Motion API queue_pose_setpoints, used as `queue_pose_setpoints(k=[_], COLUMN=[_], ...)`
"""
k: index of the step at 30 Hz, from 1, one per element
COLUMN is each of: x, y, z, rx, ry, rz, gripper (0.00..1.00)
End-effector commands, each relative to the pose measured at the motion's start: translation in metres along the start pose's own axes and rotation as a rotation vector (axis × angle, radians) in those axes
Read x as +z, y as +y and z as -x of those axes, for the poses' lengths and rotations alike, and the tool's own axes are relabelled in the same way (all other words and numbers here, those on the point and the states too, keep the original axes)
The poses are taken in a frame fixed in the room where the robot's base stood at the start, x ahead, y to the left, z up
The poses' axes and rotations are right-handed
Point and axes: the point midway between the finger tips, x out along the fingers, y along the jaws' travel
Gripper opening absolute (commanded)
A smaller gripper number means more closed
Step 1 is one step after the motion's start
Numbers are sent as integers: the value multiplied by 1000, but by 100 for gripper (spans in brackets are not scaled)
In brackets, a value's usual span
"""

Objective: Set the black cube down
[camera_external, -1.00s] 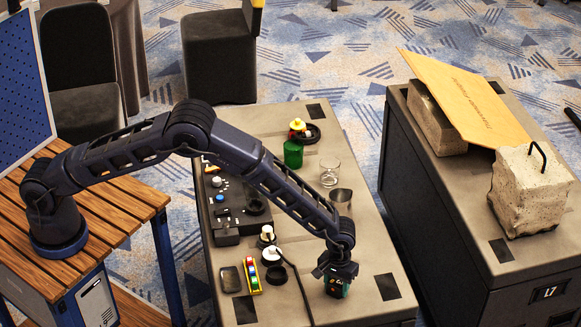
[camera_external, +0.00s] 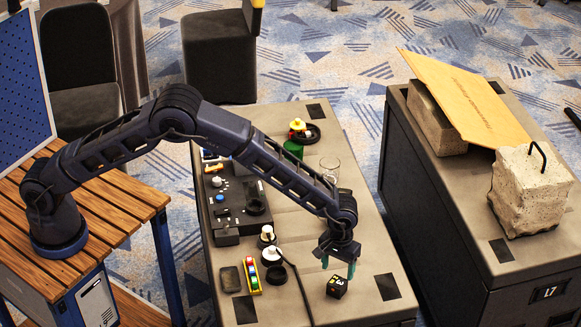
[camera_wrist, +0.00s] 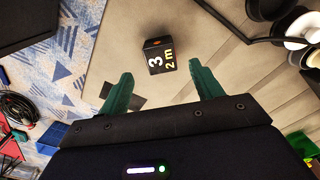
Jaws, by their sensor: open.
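The black cube (camera_external: 337,287) rests on the near part of the grey table top, with pale and yellowish markings on it. In the wrist view the cube (camera_wrist: 159,55) shows "3" and "2 m" and lies beyond the fingertips, clear of both. My gripper (camera_external: 338,265) is above the cube, open and empty. Its two green fingers (camera_wrist: 161,82) are spread apart in the wrist view, with bare table between them.
The grey table (camera_external: 352,306) has free room around the cube. To the left are a strip of coloured buttons (camera_external: 252,275), a white-topped item (camera_external: 271,256) with a dark cable, and a dark control panel (camera_external: 238,210). A clear glass (camera_external: 330,168) stands farther back.

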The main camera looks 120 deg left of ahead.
Motion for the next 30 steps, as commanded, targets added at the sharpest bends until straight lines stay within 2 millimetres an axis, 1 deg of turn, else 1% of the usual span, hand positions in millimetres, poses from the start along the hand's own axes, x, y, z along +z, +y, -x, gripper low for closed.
queue_pose_setpoints(k=[1, 3, 6, 10, 17, 20, 23, 24, 26, 27, 29, 30], x=[0, 0, 0, 0, 1, 7, 22, 30, 43, 52, 66, 75], y=[0, 0, 0, 0, 0, -1, -4, -6, -11, -16, -22, -27], z=[10, 20, 31, 39, 43, 56, 82, 97, 119, 134, 156, 170], rx=[2, 1, 1, 0, 1, 7, 21, 28, 39, 46, 57, 64], ry=[1, 1, 0, 0, 0, 1, 3, 4, 6, 8, 10, 13], rz=[0, 0, 0, 0, -1, -18, -60, -82, -120, -147, -187, -214], gripper=[65, 65, 65, 65, 65, 65, 65, 65, 65, 65, 65, 65])
